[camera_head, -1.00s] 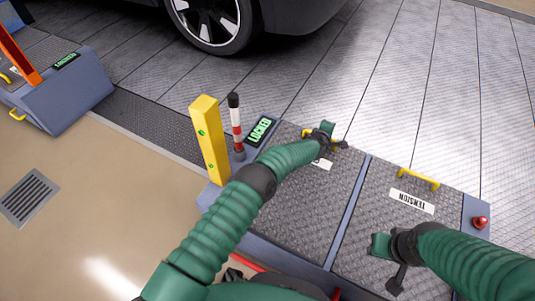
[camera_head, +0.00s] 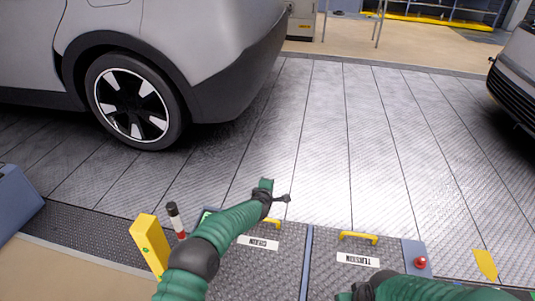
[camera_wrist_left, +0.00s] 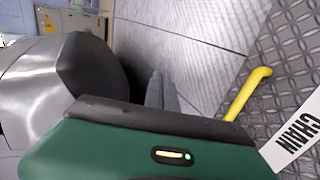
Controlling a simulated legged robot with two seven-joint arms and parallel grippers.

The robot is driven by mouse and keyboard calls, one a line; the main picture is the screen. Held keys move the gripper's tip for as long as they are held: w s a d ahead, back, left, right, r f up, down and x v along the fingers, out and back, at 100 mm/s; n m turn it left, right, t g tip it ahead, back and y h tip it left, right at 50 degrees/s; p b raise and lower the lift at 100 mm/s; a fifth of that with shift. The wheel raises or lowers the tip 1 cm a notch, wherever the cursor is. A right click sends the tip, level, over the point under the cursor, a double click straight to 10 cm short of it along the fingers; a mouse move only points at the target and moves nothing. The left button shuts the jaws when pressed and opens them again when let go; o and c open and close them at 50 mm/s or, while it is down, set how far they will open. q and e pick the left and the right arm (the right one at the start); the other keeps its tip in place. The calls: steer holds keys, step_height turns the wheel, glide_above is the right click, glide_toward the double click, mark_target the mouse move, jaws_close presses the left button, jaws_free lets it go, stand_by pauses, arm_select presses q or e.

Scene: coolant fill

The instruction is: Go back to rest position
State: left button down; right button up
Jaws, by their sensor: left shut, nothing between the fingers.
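My left gripper (camera_head: 276,194) is in the middle of the head view, held out past the left floor hatch, with its yellow handle just below it in the picture. It is shut with nothing in it. In the left wrist view its grey fingers (camera_wrist_left: 160,92) point over the metal floor. My right gripper (camera_head: 350,293) is low at the bottom edge of the head view, over the right hatch. It is mostly cut off, so its fingers cannot be made out.
A red button (camera_head: 420,262) sits at the right. A yellow post (camera_head: 150,245) and a striped post (camera_head: 175,220) stand left. A car (camera_head: 225,75) is beyond. The metal floor (camera_head: 370,150) is clear.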

arm_select(q)
steer(key=s+a+r+m+g, duration=0.2)
steer(key=s+r+m, duration=0.15)
steer(key=s, duration=0.35)
steer(key=s+a+r+m+g, duration=0.1)
steer(key=s+a+r+m, duration=0.15)
steer(key=s+m, duration=0.3)
steer(key=s+a+m+g+y, duration=0.15)
steer(key=s+a, duration=0.35)
steer(key=s, duration=0.7)
steer(key=s+a+m+g, duration=0.3)
steer(key=s+a, duration=0.2)
steer(key=s, duration=0.7)
steer(key=s+a+m+g+y, duration=0.15)
steer(key=s+a, duration=0.45)
steer(key=s, duration=0.6)
step_height(320, 180, up, 37)
steer(key=p, duration=3.6)
steer(key=shift+d+r+m+h+p, duration=0.15)
steer(key=shift+d+m+h+p, duration=0.2)
steer(key=shift+m+h, duration=0.05)
steer(key=shift+w, duration=0.15)
